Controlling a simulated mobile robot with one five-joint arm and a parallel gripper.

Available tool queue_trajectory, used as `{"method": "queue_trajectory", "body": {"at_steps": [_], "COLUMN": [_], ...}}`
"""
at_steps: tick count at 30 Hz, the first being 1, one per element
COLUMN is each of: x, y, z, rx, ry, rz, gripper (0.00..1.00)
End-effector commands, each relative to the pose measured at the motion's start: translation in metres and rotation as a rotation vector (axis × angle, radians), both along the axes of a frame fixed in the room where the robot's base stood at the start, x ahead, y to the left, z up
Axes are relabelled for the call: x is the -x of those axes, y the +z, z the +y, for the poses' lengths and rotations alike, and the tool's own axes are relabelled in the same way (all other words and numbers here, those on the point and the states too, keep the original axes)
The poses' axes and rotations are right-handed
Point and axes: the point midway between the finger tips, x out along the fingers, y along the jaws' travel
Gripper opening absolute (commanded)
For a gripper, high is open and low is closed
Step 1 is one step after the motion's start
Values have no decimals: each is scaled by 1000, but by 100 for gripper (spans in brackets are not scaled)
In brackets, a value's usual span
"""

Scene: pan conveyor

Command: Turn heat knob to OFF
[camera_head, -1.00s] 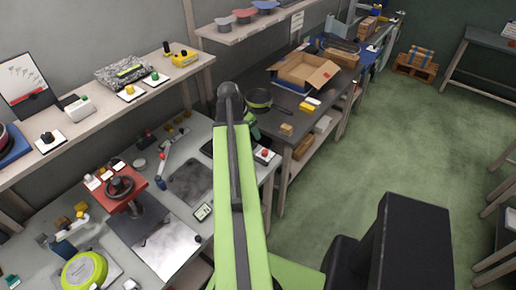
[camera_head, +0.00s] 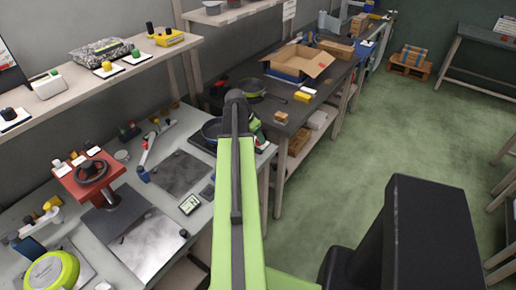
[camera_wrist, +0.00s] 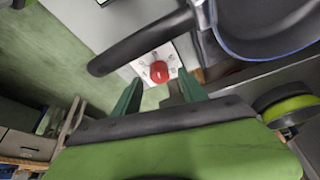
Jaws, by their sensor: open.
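The heat knob (camera_wrist: 160,72) is red and sits on a white plate with dial marks (camera_wrist: 143,68) in the wrist view. My gripper (camera_wrist: 157,92) is open there, its two dark green fingers pointing toward the knob, one to each side of it in the picture. I cannot tell whether they touch it. A pan (camera_wrist: 265,25) with a blue rim is at the upper right, and its dark handle (camera_wrist: 140,42) passes just beyond the knob. In the head view my gripper (camera_head: 254,126) is partly behind my arm, and the knob is hidden.
The pan also shows in the head view (camera_head: 208,132), left of my arm. A lime-sided pan (camera_wrist: 290,106) stands to the right in the wrist view. The green floor (camera_head: 350,150) is open.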

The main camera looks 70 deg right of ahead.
Motion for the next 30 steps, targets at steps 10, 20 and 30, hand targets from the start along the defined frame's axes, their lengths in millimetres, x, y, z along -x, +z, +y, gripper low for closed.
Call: {"method": "queue_trajectory", "body": {"at_steps": [10,20,30], "x": [4,4,4], "y": [-15,-15,-15], "z": [-6,-6,-6], "rx": [0,0,0], "ry": [0,-1,5], "rz": [0,0,1], "gripper": [50,12,0]}}
